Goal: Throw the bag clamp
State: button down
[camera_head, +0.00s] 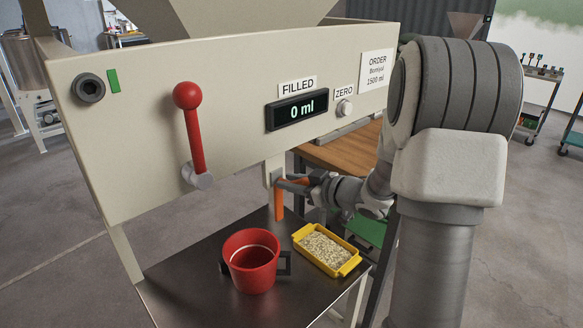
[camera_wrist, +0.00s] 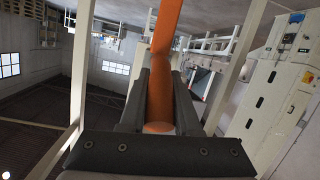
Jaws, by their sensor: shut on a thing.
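The bag clamp shows as an orange handle (camera_head: 279,206) at a pale bracket (camera_head: 271,170) under the right part of the cream panel. It hangs about straight down over the dark table. My gripper (camera_head: 289,183) reaches in from the right and is shut on the handle near its upper part. In the wrist view the orange handle (camera_wrist: 165,38) runs from the top edge down between the two fingers of my gripper (camera_wrist: 160,85), its rounded end near the palm. The fingers hide part of the handle in the head view.
A red bucket (camera_head: 251,265) and a yellow tray (camera_head: 335,266) of pale grains stand on the dark table (camera_head: 188,273) below. A red-knobbed lever (camera_head: 194,135) is on the panel's left. The display (camera_head: 297,110) reads 0 ml. A wooden bench (camera_head: 345,147) stands behind.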

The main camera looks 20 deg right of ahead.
jog(key=shift+w+a+r+g+h+p, duration=0.15)
jog(key=shift+r+g+h+p, duration=0.4)
jog(key=shift+p, duration=2.05)
jog(key=shift+w+r+g+h+p, duration=0.25)
jog(key=shift+g+p, duration=0.6)
jog(key=shift+p, duration=1.7)
jog(key=shift+r+g+p, duration=0.1)
jog(key=shift+g+p, duration=0.3)
jog(key=shift+p, duration=1.2)
jog(key=shift+w+f+g+p, duration=0.15)
jog(key=shift+g+p, duration=0.25)
jog(key=shift+p, duration=0.55)
jog(key=c, duration=0.6)
grip_release()
